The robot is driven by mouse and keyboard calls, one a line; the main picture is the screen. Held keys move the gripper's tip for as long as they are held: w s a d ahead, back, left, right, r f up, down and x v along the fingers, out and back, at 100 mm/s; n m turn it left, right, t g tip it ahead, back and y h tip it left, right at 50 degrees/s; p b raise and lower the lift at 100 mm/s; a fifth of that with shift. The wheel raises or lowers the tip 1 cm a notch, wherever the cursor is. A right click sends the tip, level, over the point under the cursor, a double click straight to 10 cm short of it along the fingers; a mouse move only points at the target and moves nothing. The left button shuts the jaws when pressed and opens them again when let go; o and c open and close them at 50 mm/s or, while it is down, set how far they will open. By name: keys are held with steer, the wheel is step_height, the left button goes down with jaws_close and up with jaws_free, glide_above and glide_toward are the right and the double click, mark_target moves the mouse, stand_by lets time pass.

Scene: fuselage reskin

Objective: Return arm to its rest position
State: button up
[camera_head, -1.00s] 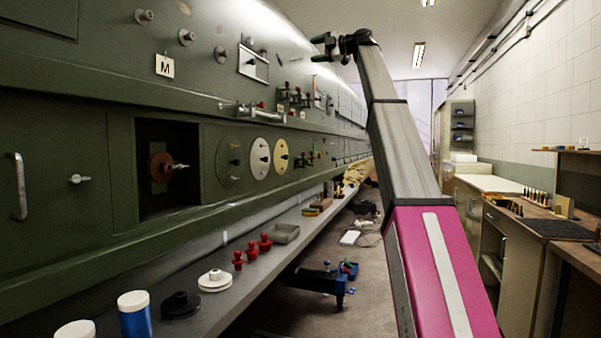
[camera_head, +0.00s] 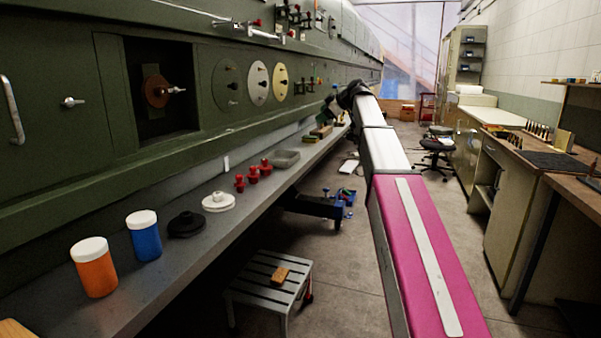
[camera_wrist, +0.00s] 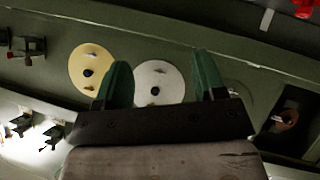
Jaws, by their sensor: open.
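My arm, with a pink link, reaches forward down the aisle in the head view. Its far end, my gripper (camera_head: 330,108), is small and dark there, close to the green fuselage wall (camera_head: 170,215). In the wrist view my gripper (camera_wrist: 165,85) shows two green fingers spread wide apart with nothing between them. Behind the fingers, apart from them, are a white disc (camera_wrist: 158,70) and a cream disc (camera_wrist: 92,58) on the wall. The discs also show in the head view, the white one (camera_head: 258,84) left of the cream one (camera_head: 281,82).
A slatted stool (camera_head: 262,300) stands below. Benches (camera_head: 515,200) line the right.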

steer(key=s+d+f+m+g+h, duration=0.1)
steer(key=s+f+m+h, duration=0.3)
steer(key=f, duration=0.8)
steer(key=s+d+f+m+g+y, duration=0.15)
steer(key=s+f, duration=0.45)
steer(key=f, duration=0.6)
steer(key=s+d+f+m+g+h, duration=0.1)
steer(key=s+d+f+m+h, duration=0.25)
steer(key=f, duration=0.95)
steer(key=s+d+f+m+g+h, duration=0.1)
steer(key=s+d+f+m, duration=0.1)
steer(key=s+f, duration=0.8)
steer(key=s+d+f+m+g+h, duration=0.2)
steer(key=s+f+m, duration=0.3)
steer(key=s+f, duration=0.5)
steer(key=s, duration=0.5)
steer(key=shift+s, duration=0.3)
